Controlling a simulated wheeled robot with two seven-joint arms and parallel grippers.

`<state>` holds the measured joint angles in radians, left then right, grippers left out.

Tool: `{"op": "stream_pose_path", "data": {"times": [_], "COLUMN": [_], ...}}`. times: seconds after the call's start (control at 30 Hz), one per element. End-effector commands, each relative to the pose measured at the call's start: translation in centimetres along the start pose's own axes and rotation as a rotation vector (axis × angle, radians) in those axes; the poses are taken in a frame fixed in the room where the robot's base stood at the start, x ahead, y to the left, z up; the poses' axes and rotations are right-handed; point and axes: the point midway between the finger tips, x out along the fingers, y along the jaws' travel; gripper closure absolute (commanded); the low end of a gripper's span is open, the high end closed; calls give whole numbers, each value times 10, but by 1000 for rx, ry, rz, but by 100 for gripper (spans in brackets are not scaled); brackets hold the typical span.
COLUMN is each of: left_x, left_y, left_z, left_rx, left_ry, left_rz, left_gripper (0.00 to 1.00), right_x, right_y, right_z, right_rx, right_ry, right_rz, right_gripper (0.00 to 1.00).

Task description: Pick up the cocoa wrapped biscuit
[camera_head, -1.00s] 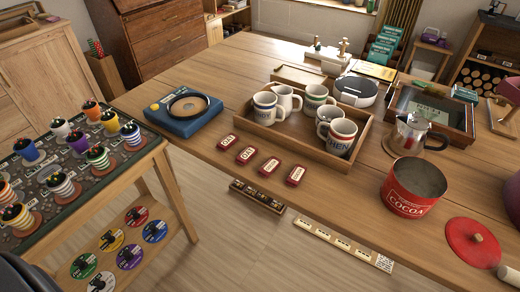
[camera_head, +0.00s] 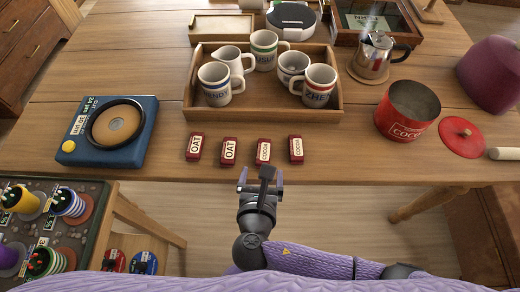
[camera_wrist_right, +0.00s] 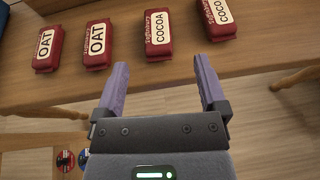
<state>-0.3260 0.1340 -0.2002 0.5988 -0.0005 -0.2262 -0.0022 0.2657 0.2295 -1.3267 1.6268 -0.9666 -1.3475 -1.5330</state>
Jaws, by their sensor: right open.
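Two red wrapped biscuits labelled COCOA lie on the table near its front edge: the left cocoa biscuit (camera_head: 263,152) and the right cocoa biscuit (camera_head: 296,149). Both also show in the right wrist view, the left one (camera_wrist_right: 158,37) straight ahead of the jaws and the right one (camera_wrist_right: 217,18) to the right. My right gripper (camera_head: 261,181) is open and empty, just off the table's front edge, in front of the left cocoa biscuit and apart from it. In the wrist view its fingers (camera_wrist_right: 160,75) point towards that biscuit. My left gripper is not in view.
Two red OAT biscuits (camera_head: 195,147) (camera_head: 228,151) lie left of the cocoa ones. Behind them is a wooden tray (camera_head: 200,114) of mugs. A blue device (camera_head: 128,152) stands left, a red COCOA pot (camera_head: 402,128) right. A low stand (camera_head: 150,222) with colourful spools is at lower left.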

Motion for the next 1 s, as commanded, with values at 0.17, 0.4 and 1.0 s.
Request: {"op": "stream_pose_path", "data": {"times": [0.17,0.4,1.0], "left_x": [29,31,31], "left_y": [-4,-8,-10], "left_z": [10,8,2], "left_rx": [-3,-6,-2], "left_ry": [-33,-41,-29], "left_rz": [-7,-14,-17], "left_gripper": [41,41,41], "right_x": [39,52,51], "right_y": [3,2,2], "right_z": [-11,-5,-5], "right_rx": [0,1,1], "right_ry": [2,3,4], "right_rz": [-1,-1,0], "right_gripper": [9,9,100]}}
